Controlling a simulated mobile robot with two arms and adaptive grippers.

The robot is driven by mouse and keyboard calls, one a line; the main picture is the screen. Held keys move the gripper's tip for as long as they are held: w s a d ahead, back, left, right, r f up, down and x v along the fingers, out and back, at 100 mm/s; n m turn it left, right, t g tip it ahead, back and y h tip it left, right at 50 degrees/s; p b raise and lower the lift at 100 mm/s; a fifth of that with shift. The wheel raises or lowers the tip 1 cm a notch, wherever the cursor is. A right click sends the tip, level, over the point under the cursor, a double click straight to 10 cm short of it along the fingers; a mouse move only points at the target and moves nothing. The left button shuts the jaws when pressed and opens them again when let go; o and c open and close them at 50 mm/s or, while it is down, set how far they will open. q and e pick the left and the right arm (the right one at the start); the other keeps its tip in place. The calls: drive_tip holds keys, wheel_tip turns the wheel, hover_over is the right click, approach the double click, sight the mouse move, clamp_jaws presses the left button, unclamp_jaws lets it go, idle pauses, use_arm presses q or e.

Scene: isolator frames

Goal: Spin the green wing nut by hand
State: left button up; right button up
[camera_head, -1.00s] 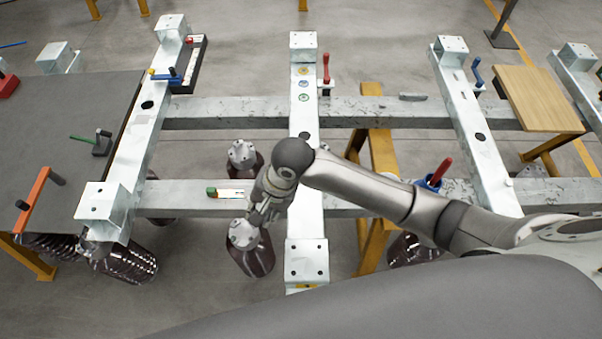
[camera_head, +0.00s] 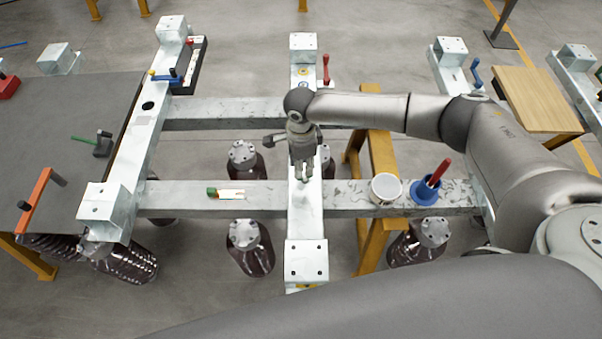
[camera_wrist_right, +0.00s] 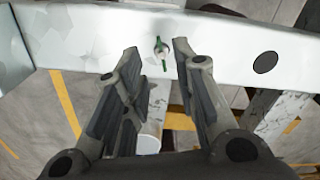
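The green wing nut (camera_wrist_right: 161,50) sits on the upper face of the pale metal beam (camera_wrist_right: 90,45), with its wings running up and down in the right wrist view. My right gripper (camera_wrist_right: 157,46) is open, with one finger on each side of the wing nut and visible gaps between. Nothing is held. In the head view my right gripper (camera_head: 304,177) points down over the middle beam (camera_head: 304,219). I cannot make out the wing nut in the head view. My left gripper is in neither current view.
A white mug (camera_head: 386,188) and a blue holder (camera_head: 425,192) with a red-handled tool stand on the cross beam, right of the gripper. A green-ended item (camera_head: 228,193) lies to its left. A red-handled clamp (camera_head: 326,70) stands at the middle beam's far end.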

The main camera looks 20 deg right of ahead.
sight(305, 178)
drive_tip(key=shift+f, duration=3.1)
clamp_jaws()
